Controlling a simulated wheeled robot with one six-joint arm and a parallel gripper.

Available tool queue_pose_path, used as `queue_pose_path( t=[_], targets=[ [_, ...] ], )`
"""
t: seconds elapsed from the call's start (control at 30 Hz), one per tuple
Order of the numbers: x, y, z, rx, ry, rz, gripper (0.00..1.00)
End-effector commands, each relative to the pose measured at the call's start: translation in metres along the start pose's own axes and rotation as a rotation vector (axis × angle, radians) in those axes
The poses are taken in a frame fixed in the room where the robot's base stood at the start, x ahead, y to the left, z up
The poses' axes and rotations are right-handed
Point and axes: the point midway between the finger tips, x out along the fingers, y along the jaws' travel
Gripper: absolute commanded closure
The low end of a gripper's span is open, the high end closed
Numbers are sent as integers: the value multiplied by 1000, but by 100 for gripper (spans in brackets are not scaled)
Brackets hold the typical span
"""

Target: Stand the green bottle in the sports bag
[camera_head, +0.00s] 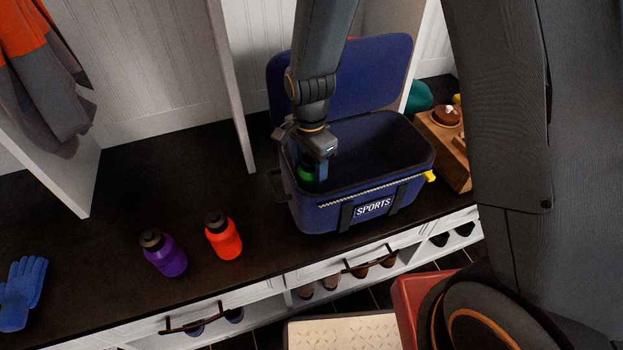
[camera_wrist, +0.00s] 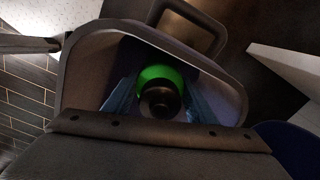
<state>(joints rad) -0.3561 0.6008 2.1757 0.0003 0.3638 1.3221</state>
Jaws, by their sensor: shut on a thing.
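The green bottle (camera_head: 307,169) is down inside the open blue sports bag (camera_head: 318,211), near its left end. My gripper (camera_head: 319,168) reaches down into the bag from above and is shut on the bottle. In the wrist view the green bottle (camera_wrist: 159,83) shows from above, dark cap toward the camera, between the two bluish fingers. The bag's rim (camera_wrist: 85,50) surrounds it there. The bottle looks about upright. Its base is hidden, so I cannot tell if it touches the bag's floor. The bag's lid (camera_head: 345,75) stands open at the back.
On the dark bench top (camera_head: 110,220), a purple bottle (camera_head: 164,254) and an orange-red bottle (camera_head: 223,236) stand left of the bag. Blue gloves (camera_head: 22,290) lie far left. A wooden box (camera_head: 445,145) stands right of the bag. A white divider (camera_head: 235,90) rises behind, left of the bag.

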Motion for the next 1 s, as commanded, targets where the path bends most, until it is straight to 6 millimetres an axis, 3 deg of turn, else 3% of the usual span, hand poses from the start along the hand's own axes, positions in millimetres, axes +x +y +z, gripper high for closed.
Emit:
queue_pose_path(
  t=[0.2, 0.57, 0.6, 0.7, 1.0],
  targets=[
    [28, 1, 0, 0, -1, 3, 74],
    [31, 0, 0, 0, 0, 1, 74],
    [30, 0, 0, 0, 0, 1, 44],
    [30, 0, 0, 0, 0, 1, 30],
    [29, 0, 0, 0, 0, 1, 30]
  ],
)
